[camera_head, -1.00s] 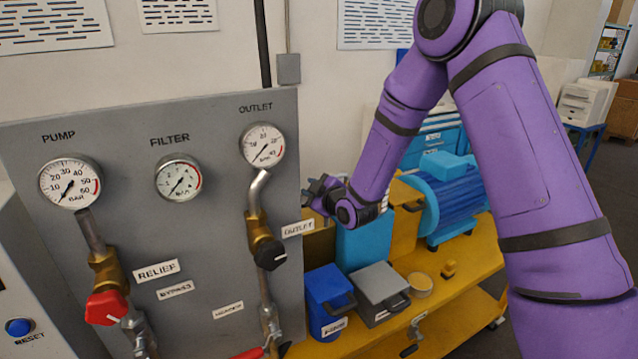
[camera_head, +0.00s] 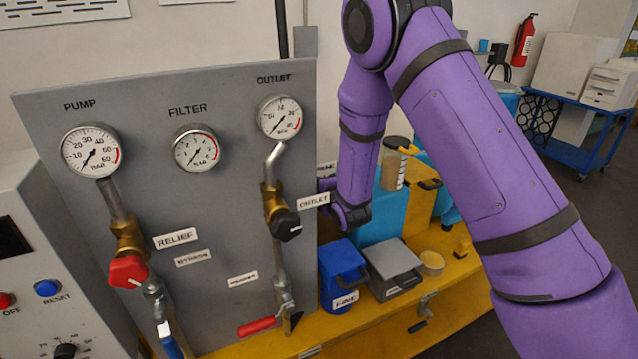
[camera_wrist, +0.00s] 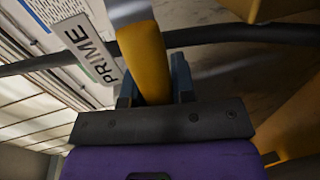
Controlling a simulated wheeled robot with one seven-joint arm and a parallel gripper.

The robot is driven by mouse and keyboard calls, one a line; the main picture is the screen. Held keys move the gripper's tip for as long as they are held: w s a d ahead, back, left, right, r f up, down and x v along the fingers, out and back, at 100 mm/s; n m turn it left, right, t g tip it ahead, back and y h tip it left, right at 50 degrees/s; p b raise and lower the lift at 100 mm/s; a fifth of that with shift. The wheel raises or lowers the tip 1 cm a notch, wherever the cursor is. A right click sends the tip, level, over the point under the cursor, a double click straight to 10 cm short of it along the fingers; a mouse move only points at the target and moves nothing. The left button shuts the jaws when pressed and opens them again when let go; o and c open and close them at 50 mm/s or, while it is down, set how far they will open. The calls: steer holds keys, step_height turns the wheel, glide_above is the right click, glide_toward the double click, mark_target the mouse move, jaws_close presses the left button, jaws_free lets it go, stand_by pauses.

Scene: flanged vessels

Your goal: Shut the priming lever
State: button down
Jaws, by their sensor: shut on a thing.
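The priming lever shows in the wrist view as a yellow handle (camera_wrist: 146,62) with a pale grey upper part. My gripper (camera_wrist: 154,88) is shut on this handle, with one dark finger on each side of it. A white label reading PRIME (camera_wrist: 90,48) is to the left of the handle. In the head view my wrist is beside the right edge of the grey gauge panel (camera_head: 225,105), and my fingers and the lever are hidden there. I cannot tell from these views how far the lever is turned.
A dark hose or pipe (camera_wrist: 235,36) crosses behind the handle. The head view shows a blue bin (camera_head: 338,270) and a grey box (camera_head: 392,265) on the yellow bench (camera_head: 395,325) below my wrist. A clear cylinder with a dark cap (camera_head: 395,165) stands right of my forearm.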

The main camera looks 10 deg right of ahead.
steer(key=shift+f, duration=0.25)
stand_by(0.3)
steer(key=c, duration=0.9)
jaws_free()
steer(key=shift+c, duration=0.2)
steer(key=v, duration=1)
steer(key=shift+s+d, duration=0.15)
steer(key=shift+s, duration=0.2)
steer(key=shift+r, duration=0.15)
